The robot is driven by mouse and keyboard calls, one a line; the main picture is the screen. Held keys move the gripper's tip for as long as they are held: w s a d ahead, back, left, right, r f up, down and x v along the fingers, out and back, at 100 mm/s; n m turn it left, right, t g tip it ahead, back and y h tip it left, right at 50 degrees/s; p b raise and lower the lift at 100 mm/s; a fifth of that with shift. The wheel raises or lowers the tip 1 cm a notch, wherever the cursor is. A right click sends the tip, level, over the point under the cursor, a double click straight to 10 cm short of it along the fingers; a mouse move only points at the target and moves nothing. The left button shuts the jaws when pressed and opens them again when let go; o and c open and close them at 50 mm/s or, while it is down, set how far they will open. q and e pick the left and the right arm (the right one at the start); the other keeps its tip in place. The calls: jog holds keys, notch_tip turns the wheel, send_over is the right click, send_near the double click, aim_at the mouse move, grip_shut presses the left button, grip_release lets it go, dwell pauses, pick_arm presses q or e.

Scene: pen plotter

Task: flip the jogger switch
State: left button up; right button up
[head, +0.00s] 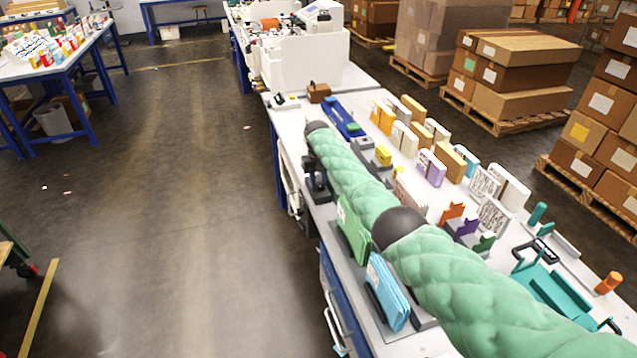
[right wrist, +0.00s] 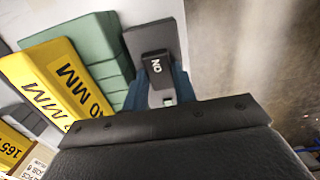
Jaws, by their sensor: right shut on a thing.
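In the right wrist view a dark block marked "ON" (right wrist: 155,65), which looks like the jogger switch, stands just past the fingers of my right gripper (right wrist: 160,90). The blue fingers lie to either side of its lower end and are shut on it. A small pale piece shows between them. In the head view my green padded right arm reaches up the workbench to its left side, and its gripper is hard to make out there. The jogger itself I cannot pick out for certain. My left gripper is not in view.
Green blocks (right wrist: 95,55) and yellow blocks marked "MM" (right wrist: 62,85) stand close beside the switch. On the workbench a green pad (head: 352,232) and a blue pad (head: 388,292) stand near the left edge. Several books and packs (head: 430,165) line the right. Open floor lies left.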

aim_at(318, 184)
jog(key=o, duration=1)
jog(key=shift+r, duration=0.3)
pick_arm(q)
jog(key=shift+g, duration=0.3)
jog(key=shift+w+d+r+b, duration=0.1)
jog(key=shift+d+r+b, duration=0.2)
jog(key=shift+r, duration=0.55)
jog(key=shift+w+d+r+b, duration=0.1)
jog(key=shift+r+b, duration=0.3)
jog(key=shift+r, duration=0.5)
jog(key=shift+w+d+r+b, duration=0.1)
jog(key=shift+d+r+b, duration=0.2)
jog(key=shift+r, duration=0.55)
pick_arm(e)
jog(key=shift+w+r, duration=0.2)
jog(key=shift+r, duration=3.4)
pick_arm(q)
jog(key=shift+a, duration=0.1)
